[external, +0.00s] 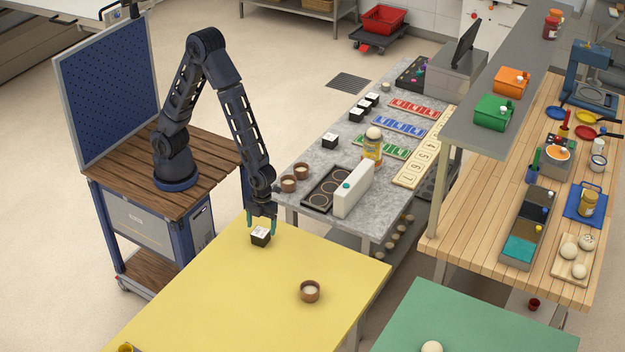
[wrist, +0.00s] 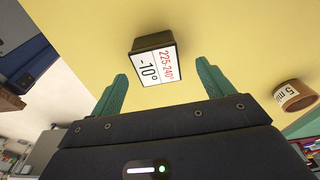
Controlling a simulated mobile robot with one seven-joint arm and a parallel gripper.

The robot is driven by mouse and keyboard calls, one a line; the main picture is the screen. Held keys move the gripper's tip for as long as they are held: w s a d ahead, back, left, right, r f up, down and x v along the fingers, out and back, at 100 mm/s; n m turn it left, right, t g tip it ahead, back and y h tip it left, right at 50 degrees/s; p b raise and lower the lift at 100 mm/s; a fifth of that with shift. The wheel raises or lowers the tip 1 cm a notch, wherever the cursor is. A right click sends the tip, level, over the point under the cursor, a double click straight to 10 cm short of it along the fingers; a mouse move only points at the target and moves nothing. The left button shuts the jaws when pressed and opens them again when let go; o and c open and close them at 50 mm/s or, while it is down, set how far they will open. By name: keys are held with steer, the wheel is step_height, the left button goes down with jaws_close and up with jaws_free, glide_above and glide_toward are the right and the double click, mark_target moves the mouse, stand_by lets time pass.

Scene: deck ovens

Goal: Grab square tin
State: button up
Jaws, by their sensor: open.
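The square tin (external: 261,236) is a small dark box with a white top, standing on the yellow table near its far edge. In the wrist view the square tin (wrist: 154,62) shows a white label reading "225-240°" in red and "-10°" in black. My gripper (external: 261,218) is just above and around the tin in the external view, pointing down. In the wrist view my gripper (wrist: 160,84) has its two green fingers apart, with the tin ahead between and beyond their tips. Nothing is held; I cannot tell whether a finger touches the tin.
A round brown tin (external: 310,291) stands to the right on the yellow table (external: 215,300); it also shows in the wrist view (wrist: 294,96). The grey counter (external: 291,213) behind holds more tins and a white block (external: 353,190). Most of the yellow table is clear.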

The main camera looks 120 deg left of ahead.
mark_target(260, 232)
steer(key=shift+s+d+f, duration=0.1)
steer(key=shift+d+f, duration=0.05)
steer(key=shift+f, duration=0.95)
steer(key=shift+s+d+f, duration=0.1)
steer(key=shift+d+f, duration=0.05)
steer(key=shift+f, duration=0.9)
steer(key=c, duration=1.2)
